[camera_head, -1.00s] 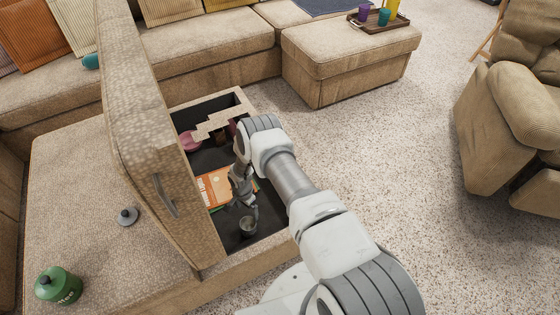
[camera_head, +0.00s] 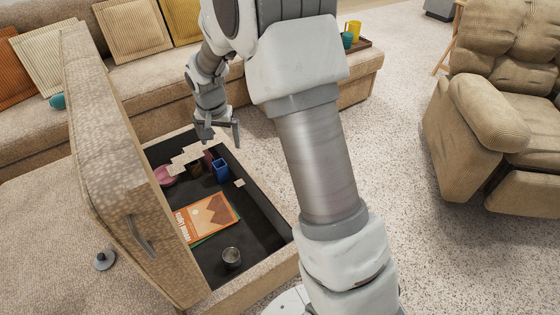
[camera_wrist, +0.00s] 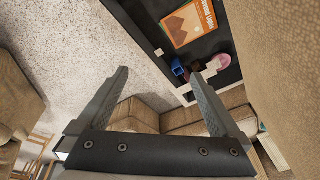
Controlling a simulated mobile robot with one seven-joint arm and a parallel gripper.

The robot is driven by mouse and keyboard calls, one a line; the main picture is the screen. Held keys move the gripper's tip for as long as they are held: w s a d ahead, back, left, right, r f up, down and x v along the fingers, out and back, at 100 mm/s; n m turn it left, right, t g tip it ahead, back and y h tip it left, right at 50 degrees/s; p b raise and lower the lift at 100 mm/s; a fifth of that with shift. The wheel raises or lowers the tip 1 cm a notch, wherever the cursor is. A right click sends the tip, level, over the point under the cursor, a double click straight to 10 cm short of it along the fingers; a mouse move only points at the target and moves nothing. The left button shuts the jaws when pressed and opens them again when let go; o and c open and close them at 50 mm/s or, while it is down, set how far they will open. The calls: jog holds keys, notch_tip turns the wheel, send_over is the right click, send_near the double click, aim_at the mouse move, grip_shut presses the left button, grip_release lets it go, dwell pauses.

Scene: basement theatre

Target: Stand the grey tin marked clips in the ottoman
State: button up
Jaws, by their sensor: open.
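My gripper (camera_head: 218,136) is open and empty, raised above the far end of the ottoman, well apart from the tin. In the wrist view my open gripper (camera_wrist: 158,76) has nothing between its fingers. The tin does not show in that view.
The raised lid (camera_head: 112,165) stands along the ottoman's left side. Inside lie an orange book (camera_head: 208,216), a blue container (camera_head: 221,170) and a pink item (camera_head: 166,175). A recliner (camera_head: 500,120) stands right; carpet between is clear.

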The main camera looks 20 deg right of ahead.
jog(key=s+d+r+n+t, duration=0.1)
jog(key=s+d+r+n, duration=0.2)
jog(key=s+r, duration=1.2)
jog(key=s+d+r+n+t, duration=0.1)
jog(key=s+r+n, duration=0.1)
jog(key=s, duration=1.3)
jog(key=shift+s+r+n+t+y, duration=0.3)
jog(key=shift+r+t, duration=0.1)
jog(key=shift+r, duration=0.45)
jog(key=shift+d, duration=0.1)
